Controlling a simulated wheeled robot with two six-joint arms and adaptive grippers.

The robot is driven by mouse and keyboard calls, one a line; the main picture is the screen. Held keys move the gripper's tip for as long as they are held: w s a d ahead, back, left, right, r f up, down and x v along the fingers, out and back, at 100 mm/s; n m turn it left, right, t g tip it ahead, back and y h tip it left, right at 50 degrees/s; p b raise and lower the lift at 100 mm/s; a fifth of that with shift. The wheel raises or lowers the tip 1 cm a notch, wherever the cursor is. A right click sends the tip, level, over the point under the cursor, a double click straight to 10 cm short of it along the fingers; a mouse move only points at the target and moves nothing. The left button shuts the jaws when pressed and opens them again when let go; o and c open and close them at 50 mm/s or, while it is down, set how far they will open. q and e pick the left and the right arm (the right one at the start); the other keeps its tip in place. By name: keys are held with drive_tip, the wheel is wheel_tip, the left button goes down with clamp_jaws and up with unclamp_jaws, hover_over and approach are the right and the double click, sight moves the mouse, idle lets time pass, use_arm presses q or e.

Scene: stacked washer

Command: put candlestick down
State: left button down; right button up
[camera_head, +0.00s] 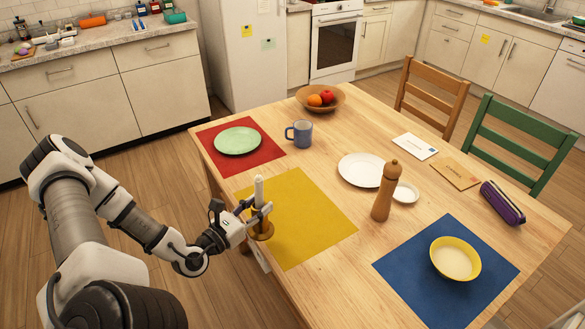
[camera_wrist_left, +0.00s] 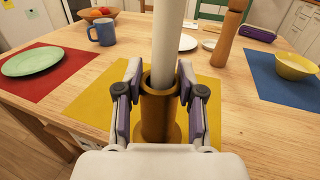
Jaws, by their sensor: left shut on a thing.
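The candlestick (camera_head: 263,228) has a brass-coloured holder with a wide base and a white candle (camera_head: 259,190) standing in it. My left gripper (camera_head: 254,213) is shut on the holder, which stays upright. In the head view it is at the left edge of the yellow placemat (camera_head: 305,226). In the left wrist view, the holder (camera_wrist_left: 157,110) is between the two fingers, with the yellow placemat (camera_wrist_left: 215,92) behind it. I cannot tell whether its base touches the mat or is slightly above it. My right gripper is not in view.
The wooden table (camera_head: 335,290) also holds a red placemat (camera_head: 270,156) with a green plate (camera_head: 238,141), a blue mug (camera_head: 300,134), a pepper mill (camera_head: 385,192) and a blue placemat (camera_head: 411,277) with a yellow bowl (camera_head: 456,259). The yellow placemat's middle is clear.

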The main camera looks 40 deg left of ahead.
use_arm(q)
drive_tip(key=shift+s+a+f+n+y, duration=0.1)
drive_tip(key=shift+s+a+n+y, duration=0.2)
drive_tip(key=shift+s+a+y, duration=0.25)
drive_tip(key=shift+a+f, duration=0.15)
drive_tip(key=shift+w+f+b, duration=0.15)
drive_tip(key=shift+w+b, duration=0.05)
drive_tip(key=shift+b, duration=0.2)
drive_tip(key=w+f+b, duration=0.2)
drive_tip(key=w+b, duration=0.3)
drive_tip(key=w, duration=0.2)
drive_tip(key=w+f+b, duration=0.3)
drive_tip(key=w+b, duration=0.2)
drive_tip(key=w, duration=0.3)
drive_tip(key=shift+w+a, duration=0.15)
drive_tip(key=c, duration=0.7)
unclamp_jaws()
